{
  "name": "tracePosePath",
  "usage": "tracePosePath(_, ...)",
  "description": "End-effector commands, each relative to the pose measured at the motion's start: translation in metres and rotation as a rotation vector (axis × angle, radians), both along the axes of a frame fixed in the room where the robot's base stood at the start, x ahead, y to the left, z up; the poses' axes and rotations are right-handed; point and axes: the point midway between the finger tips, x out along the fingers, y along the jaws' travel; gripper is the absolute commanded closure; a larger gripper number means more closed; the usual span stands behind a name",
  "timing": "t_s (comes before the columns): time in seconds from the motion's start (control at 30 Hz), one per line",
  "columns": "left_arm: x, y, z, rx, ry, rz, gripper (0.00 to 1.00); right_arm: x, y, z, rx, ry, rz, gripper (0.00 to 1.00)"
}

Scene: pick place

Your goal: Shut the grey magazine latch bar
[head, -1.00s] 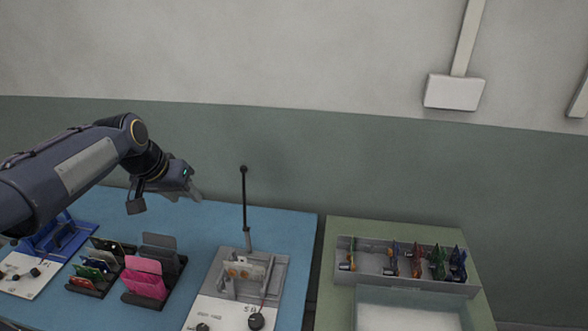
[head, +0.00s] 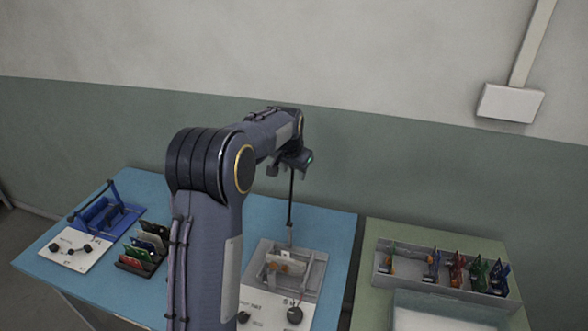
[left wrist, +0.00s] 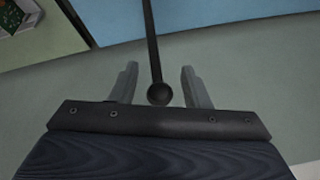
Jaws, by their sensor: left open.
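The grey magazine (head: 312,275) stands on the blue table with a card-like piece in it. Its latch bar (head: 290,205) is a thin black rod that stands upright from the magazine's back, so it is open. In the left wrist view the bar (left wrist: 152,45) ends in a round black knob (left wrist: 160,94) between my fingers. My left gripper (head: 289,166) is at the bar's top, open, with a finger on each side of the knob and visible gaps. The knob is hidden behind the gripper in the head view. My right gripper is out of view.
A blue magazine (head: 108,218) and a rack of coloured cards (head: 140,263) stand on the blue table (head: 345,228) to the left. On the green table (head: 460,242) at right are a grey bin (head: 440,284) of coloured parts and a pale tray (head: 440,315).

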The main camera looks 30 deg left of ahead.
Motion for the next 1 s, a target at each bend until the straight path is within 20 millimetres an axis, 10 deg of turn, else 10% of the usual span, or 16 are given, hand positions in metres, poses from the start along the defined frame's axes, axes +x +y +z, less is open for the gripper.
tracePosePath(0.3, 0.0015, 0.0001, -0.0044, -0.001, 0.0, 0.0, 0.57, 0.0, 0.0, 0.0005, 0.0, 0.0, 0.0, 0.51)
tracePosePath(0.63, 0.0015, 0.0002, -0.0041, -0.001, 0.0, 0.0, 0.99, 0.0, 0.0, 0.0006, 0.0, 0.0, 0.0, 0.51)
tracePosePath(1.0, 0.0007, 0.0037, -0.005, 0.003, -0.017, 0.001, 1.0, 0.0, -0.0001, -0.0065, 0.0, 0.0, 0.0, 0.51)
